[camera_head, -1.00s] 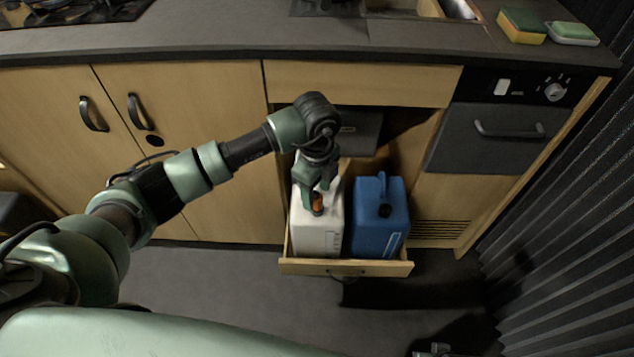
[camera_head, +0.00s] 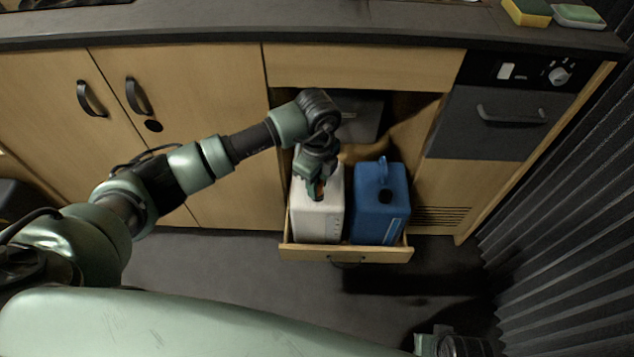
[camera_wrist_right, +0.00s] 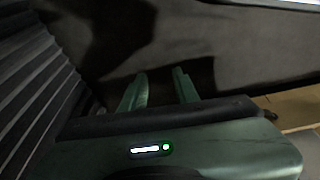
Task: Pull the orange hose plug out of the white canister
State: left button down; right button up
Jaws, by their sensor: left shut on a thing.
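The white canister (camera_head: 316,220) stands upright in the left part of the pulled-out drawer. The orange hose plug (camera_head: 319,187) shows as a small patch at the canister's top, between the fingers of my left gripper (camera_head: 316,190). That gripper reaches down from above and is shut on the plug. The fingers hide most of the plug and the canister's opening, so I cannot tell how deep the plug sits. My right gripper (camera_wrist_right: 160,88) shows in the right wrist view with its two fingers apart and nothing between them.
A blue canister (camera_head: 380,205) stands in the drawer (camera_head: 300,253), right of the white one. Cabinet doors (camera_head: 170,70) are on the left, and a dark appliance front (camera_head: 490,125) is on the right. A pleated dark curtain (camera_head: 570,220) borders the right. The floor before the drawer is clear.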

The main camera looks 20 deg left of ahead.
pick_arm(q)
jog(key=shift+r, duration=0.1)
jog(key=shift+r, duration=0.15)
pick_arm(e)
jog(key=shift+s+f, duration=0.25)
jog(key=shift+f, duration=0.45)
pick_arm(q)
jog(key=shift+p, duration=0.3)
jog(key=shift+r, duration=0.1)
pick_arm(e)
jog(key=shift+f, duration=0.35)
pick_arm(q)
jog(key=shift+r, duration=0.15)
pick_arm(e)
jog(key=shift+f, duration=0.45)
pick_arm(q)
jog(key=shift+p, duration=0.3)
pick_arm(e)
jog(key=shift+s+f, duration=0.1)
jog(key=shift+f, duration=0.1)
